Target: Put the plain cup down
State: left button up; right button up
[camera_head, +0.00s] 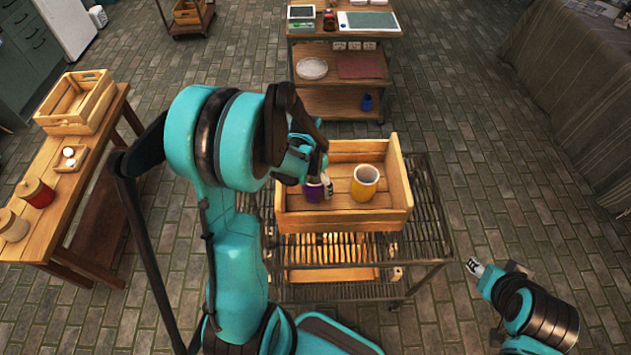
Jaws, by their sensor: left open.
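A wooden crate (345,221) stands on a dark metal rack cart in the middle of the head view. Inside it, a yellow cup with a pale interior (364,186) stands upright on the right. A purple cup (312,192) is left of it, partly hidden by my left gripper. I cannot tell which one is the plain cup. My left gripper (326,186) is open, low in the crate at the purple cup's right side; I cannot tell whether it touches it. My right gripper (474,267) is at the lower right, apart from the crate; its jaws are too small to read.
The rack cart (432,225) has open wire shelves. A wooden table (90,165) on the left carries a crate (77,103), a small tray and lidded jars. A shelf trolley (341,106) stands behind. The brick floor to the right is clear.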

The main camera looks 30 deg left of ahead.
pick_arm(q)
notch_tip(320, 180, up, 12)
jog(key=s+p, duration=0.2)
jog(key=s+d+r+n+t, duration=0.3)
jog(key=s+d+r+t, duration=0.2)
jog(key=s+d+r, duration=0.2)
jog(key=shift+s+d+r+n+t, duration=0.2)
jog(key=shift+s+d+n+t, duration=0.2)
jog(key=shift+s+d, duration=1.1)
jog(key=shift+w+d, duration=0.3)
jog(key=shift+d, duration=0.05)
